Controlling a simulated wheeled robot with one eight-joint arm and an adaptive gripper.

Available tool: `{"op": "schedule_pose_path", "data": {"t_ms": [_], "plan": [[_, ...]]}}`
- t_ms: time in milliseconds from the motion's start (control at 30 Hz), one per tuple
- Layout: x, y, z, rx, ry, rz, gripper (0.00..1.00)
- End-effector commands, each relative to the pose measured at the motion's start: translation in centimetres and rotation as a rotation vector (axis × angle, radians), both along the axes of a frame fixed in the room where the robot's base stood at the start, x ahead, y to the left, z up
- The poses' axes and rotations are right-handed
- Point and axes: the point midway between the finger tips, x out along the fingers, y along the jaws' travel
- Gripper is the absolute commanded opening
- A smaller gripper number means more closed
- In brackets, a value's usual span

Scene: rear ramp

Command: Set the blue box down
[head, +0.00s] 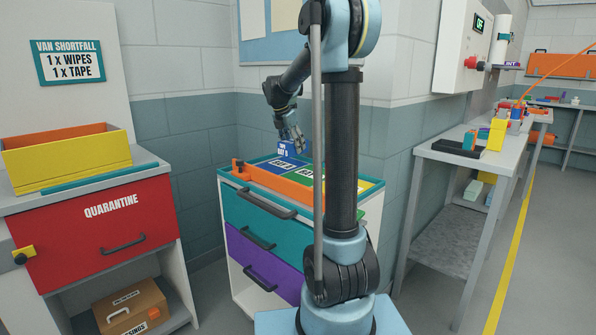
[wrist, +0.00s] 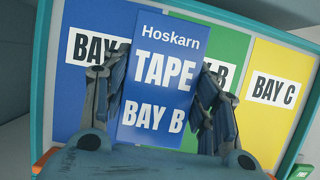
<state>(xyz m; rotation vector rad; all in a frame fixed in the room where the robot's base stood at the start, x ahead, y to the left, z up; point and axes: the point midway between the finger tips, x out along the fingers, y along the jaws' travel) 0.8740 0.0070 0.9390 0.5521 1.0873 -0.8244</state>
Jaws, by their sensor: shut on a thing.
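The blue box (wrist: 155,85) is labelled "Hoskarn TAPE BAY B". My gripper (wrist: 160,78) is shut on it, with a finger on each side. In the head view, the box (head: 288,148) is at the far part of the teal trolley top (head: 229,176), under my gripper (head: 291,136). It appears held above the surface; its underside is hidden. In the wrist view, the box overlaps the border of the blue BAY A area (wrist: 83,75) and the green BAY B area (wrist: 235,52), partly covering both labels. The yellow BAY C area (wrist: 290,65) is clear.
An orange bar (head: 272,183) lies along the trolley's near edge. A wall stands behind the trolley. At left, a quarantine cabinet (head: 96,232) carries a yellow bin (head: 68,162). At right, a workbench (head: 455,155) holds small coloured items. My arm hides part of the trolley.

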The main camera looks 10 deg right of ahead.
Motion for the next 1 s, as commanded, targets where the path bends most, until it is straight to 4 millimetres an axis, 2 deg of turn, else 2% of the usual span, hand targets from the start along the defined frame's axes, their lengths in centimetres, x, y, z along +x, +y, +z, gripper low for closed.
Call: {"op": "schedule_pose_path", "data": {"t_ms": [100, 367, 633, 967, 1000], "plan": [[0.0, 0.1, -2.0, 0.000, 0.000, 0.000, 0.24], [0.0, 0.0, -3.8, 0.000, 0.000, 0.000, 0.24], [0.0, 0.0, -7.0, 0.000, 0.000, 0.000, 0.24], [0.0, 0.0, -7.5, 0.000, 0.000, 0.000, 0.24], [0.0, 0.0, -7.5, 0.000, 0.000, -0.001, 0.58]]}}
